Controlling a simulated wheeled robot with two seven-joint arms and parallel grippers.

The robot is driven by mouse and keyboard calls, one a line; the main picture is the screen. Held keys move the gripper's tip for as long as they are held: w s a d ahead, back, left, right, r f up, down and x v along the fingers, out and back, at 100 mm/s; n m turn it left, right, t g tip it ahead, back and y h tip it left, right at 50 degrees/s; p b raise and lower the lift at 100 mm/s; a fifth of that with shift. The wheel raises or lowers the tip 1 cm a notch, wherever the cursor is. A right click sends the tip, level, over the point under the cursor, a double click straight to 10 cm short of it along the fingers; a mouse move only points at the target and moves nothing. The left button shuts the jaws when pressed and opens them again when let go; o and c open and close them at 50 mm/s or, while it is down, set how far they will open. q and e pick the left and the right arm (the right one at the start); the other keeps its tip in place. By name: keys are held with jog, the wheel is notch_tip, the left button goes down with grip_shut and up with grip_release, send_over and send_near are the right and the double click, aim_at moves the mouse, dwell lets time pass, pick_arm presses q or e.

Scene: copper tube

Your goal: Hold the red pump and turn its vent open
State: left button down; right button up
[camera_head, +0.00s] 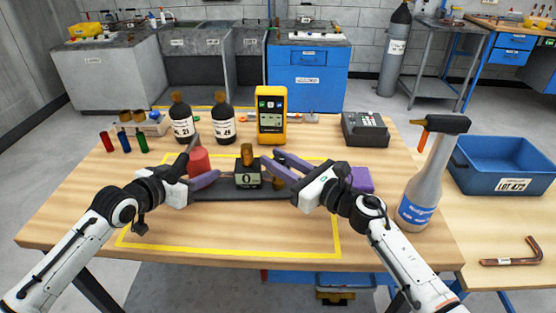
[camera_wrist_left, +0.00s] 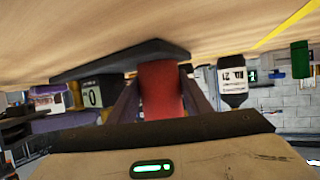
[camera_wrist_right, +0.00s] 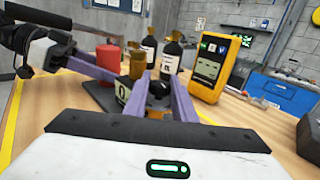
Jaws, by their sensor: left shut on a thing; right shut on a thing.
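The red pump has a red cylinder (camera_head: 199,161) on a dark base plate (camera_head: 218,194), with a black block marked 0 (camera_head: 248,180) and a brass cap (camera_head: 247,155) beside it. My left gripper (camera_head: 204,166) is shut on the red cylinder, which stands between its fingers in the left wrist view (camera_wrist_left: 160,88). My right gripper (camera_head: 281,168) is at the pump's right end. In the right wrist view its fingers are shut on a dark round knob (camera_wrist_right: 158,88), apparently the vent. The fingers partly hide this knob in the head view.
Two dark bottles (camera_head: 223,127) and a yellow meter (camera_head: 272,122) stand close behind the pump. A grey spray bottle (camera_head: 424,185) stands near my right arm. A purple block (camera_head: 362,179) lies right of the pump. The table's front strip inside the yellow tape is clear.

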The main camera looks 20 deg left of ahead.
pick_arm(q)
jog(key=shift+d+r, duration=0.1)
pick_arm(e)
jog(key=shift+n+g+y, duration=0.6)
jog(key=shift+n+g, duration=0.3)
jog(key=shift+g, duration=0.4)
jog(key=o, duration=1.1)
jog(key=shift+c, duration=0.2)
jog(key=v, duration=1.2)
pick_arm(q)
jog(key=c, duration=0.9)
grip_release()
